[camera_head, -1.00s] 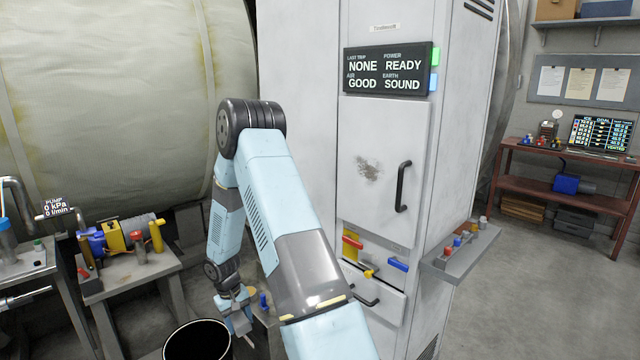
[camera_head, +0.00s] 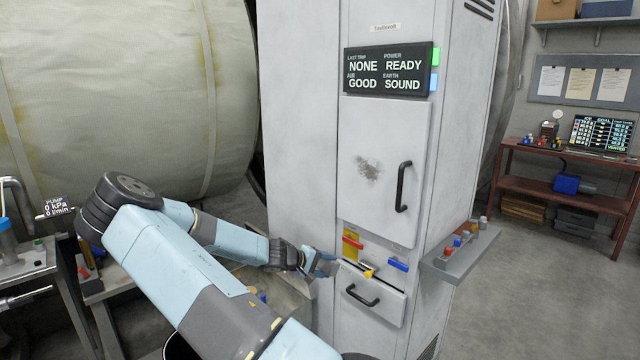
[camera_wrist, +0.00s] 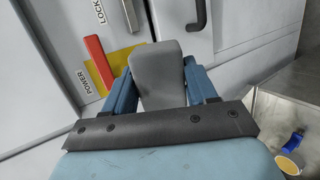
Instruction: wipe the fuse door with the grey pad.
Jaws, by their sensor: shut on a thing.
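My gripper (camera_head: 325,262) is low and left of the door, near the cabinet front by the red lever, apart from the smudge. In the wrist view my gripper (camera_wrist: 163,85) is shut on the grey pad (camera_wrist: 157,72), which stands up between the two blue fingers. The pad is too small to make out clearly in the head view.
Below the door are a red lever (camera_head: 352,242) on a yellow plate, a yellow lever, a blue lever (camera_head: 398,264) and a drawer with a black handle (camera_head: 362,295). A small shelf (camera_head: 462,250) with coloured knobs juts from the cabinet's right side. The floor at right is clear.

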